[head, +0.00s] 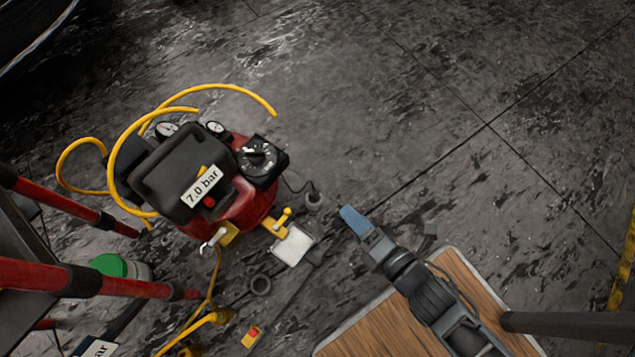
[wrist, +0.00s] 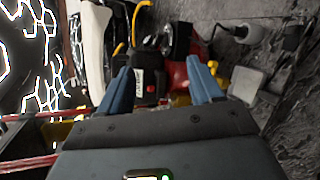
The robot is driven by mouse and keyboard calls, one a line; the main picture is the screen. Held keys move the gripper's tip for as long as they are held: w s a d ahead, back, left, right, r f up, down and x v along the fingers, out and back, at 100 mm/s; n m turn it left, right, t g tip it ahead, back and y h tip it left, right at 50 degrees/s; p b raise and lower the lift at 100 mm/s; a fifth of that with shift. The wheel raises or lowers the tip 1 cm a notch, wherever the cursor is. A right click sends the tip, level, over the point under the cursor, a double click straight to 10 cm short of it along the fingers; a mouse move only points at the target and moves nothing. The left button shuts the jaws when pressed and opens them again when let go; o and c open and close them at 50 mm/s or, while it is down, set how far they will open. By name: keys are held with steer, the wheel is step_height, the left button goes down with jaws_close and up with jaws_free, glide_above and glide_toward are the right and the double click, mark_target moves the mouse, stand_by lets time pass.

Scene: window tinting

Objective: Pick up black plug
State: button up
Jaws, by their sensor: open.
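A dark plug (head: 313,201) stands on the floor just right of the red compressor (head: 245,208), with a thin dark cable running from it toward the compressor. The plug also shows in the wrist view (wrist: 250,33), at the upper right, outside the span of the fingers. My gripper (head: 352,217) has blue fingers and is to the right of the plug and slightly below it in the head view, apart from it. In the wrist view my gripper (wrist: 160,74) is open, with nothing between its fingertips; the compressor shows beyond them.
A yellow hose (head: 118,160) loops around the compressor. A wooden board (head: 385,322) lies under my arm. Red bars (head: 75,279) stand at left. The upper right floor is clear.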

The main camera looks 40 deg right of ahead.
steer(key=w+f+n+b, duration=0.3)
steer(key=f+n+b, duration=0.1)
steer(key=f, duration=0.4)
steer(key=w+f+n+b, duration=0.3)
steer(key=w+f+b, duration=0.1)
steer(key=f, duration=0.4)
steer(key=n+b, duration=0.6)
steer(key=n, duration=0.1)
glide_toward(317, 196)
steer(key=x, duration=0.4)
steer(key=shift+w+f+g+y, duration=0.3)
steer(key=shift+f+y, duration=0.1)
steer(key=shift+f, duration=0.1)
steer(key=shift+b+x, duration=1.15)
steer(key=shift+x, duration=2.45)
steer(key=shift+d+r, duration=0.2)
steer(key=c, duration=1.1)
